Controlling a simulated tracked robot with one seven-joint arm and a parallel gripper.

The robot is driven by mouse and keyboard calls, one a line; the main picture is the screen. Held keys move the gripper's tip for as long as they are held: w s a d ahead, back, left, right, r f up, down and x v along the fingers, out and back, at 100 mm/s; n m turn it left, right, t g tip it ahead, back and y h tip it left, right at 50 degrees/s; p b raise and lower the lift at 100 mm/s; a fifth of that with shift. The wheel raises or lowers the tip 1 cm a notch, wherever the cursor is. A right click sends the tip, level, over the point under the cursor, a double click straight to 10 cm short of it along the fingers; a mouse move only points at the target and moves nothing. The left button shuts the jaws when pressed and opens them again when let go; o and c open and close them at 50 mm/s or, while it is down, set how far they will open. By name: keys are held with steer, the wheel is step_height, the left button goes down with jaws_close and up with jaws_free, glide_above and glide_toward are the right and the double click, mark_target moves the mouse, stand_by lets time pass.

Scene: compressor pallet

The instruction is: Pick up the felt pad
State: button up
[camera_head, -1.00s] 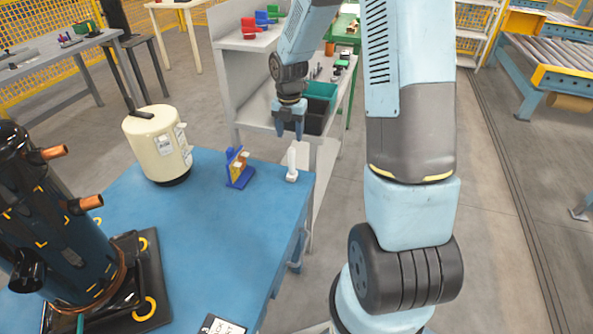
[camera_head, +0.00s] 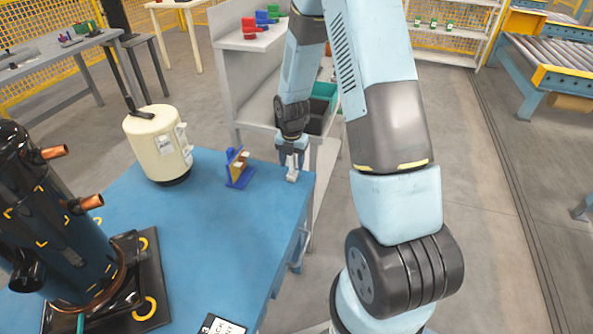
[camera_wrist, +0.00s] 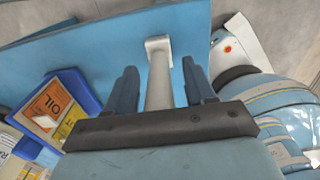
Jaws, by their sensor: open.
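No flat pad is plain in either view, and I cannot tell for sure which thing is the felt pad. A slim white upright piece (camera_head: 292,175) stands near the far right corner of the blue table. In the wrist view this white piece (camera_wrist: 158,80) has a pale squarish end and lies between my two fingers. My gripper (camera_head: 291,160) is open and points down over it, with a finger on each side. The wrist view shows gaps between the fingers (camera_wrist: 160,70) and the piece.
A blue holder with a yellow-labelled oil box (camera_head: 238,170) stands just left of my gripper. A cream tank (camera_head: 156,148) and a black compressor (camera_head: 60,235) stand farther left on the blue table (camera_head: 215,235). A grey shelf (camera_head: 240,95) with bins is behind.

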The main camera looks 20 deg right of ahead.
steer(key=shift+f, duration=0.2)
steer(key=shift+c, duration=0.4)
jaws_close()
